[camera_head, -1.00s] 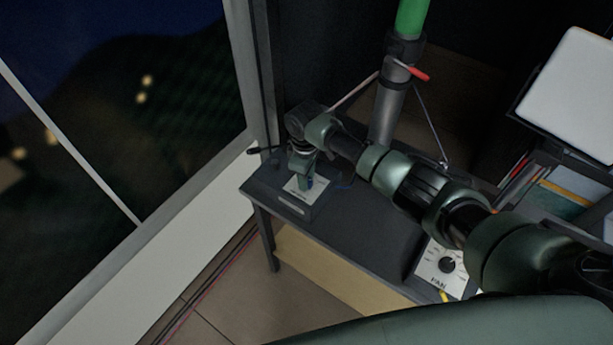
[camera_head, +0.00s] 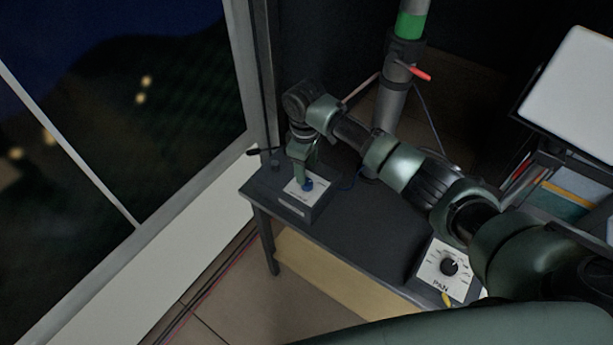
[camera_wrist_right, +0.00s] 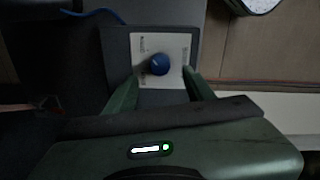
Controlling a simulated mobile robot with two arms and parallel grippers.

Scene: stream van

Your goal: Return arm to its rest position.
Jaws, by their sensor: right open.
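My right arm reaches in from the right in the head view. Its gripper (camera_head: 304,178) points down at the far left end of the dark table, close above a control box (camera_head: 300,208) with a pale face and a blue knob (camera_head: 308,185). In the right wrist view the gripper (camera_wrist_right: 161,82) has its two green fingers apart, with the blue knob (camera_wrist_right: 159,64) showing between and beyond them. Nothing is held. I cannot tell the exact gap between fingertips and box. My left gripper is not in view.
The dark table (camera_head: 350,235) also bears a box marked PAN (camera_head: 444,270) with a black knob, below my arm. A grey pole (camera_head: 392,100) with a red lever (camera_head: 420,74) stands behind. A window (camera_head: 120,110) is at left, and a screen (camera_head: 570,95) at upper right.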

